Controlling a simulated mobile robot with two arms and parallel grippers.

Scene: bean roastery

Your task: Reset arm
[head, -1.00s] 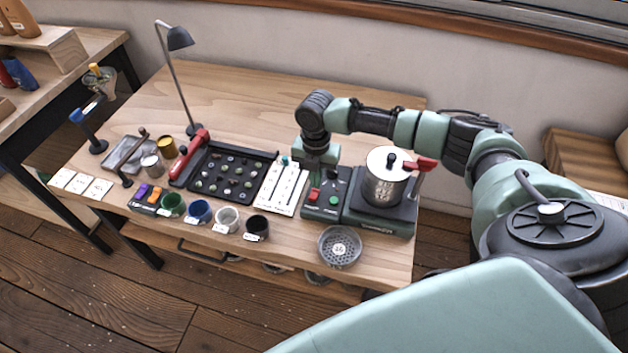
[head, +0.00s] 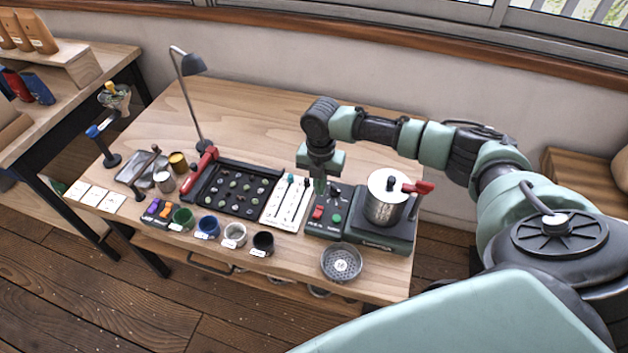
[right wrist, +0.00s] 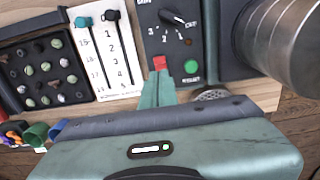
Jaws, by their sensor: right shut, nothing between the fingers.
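My right gripper (head: 320,190) hangs fingers-down over the roaster's control box (head: 325,228), its two green fingers together and empty. In the right wrist view the shut fingertips (right wrist: 158,80) show just below the red button (right wrist: 160,63), beside the green button (right wrist: 191,67). I cannot tell if they touch the box. The right arm reaches in from the right side of the head view, above the table. My left gripper is in neither view.
A metal pot (head: 384,208) with a red handle stands right of the control box. A white slider panel (head: 287,201) and black bean tray (head: 233,189) lie to the left. Small cups and a perforated dish (head: 341,262) line the front edge. The table's back (head: 260,115) is clear.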

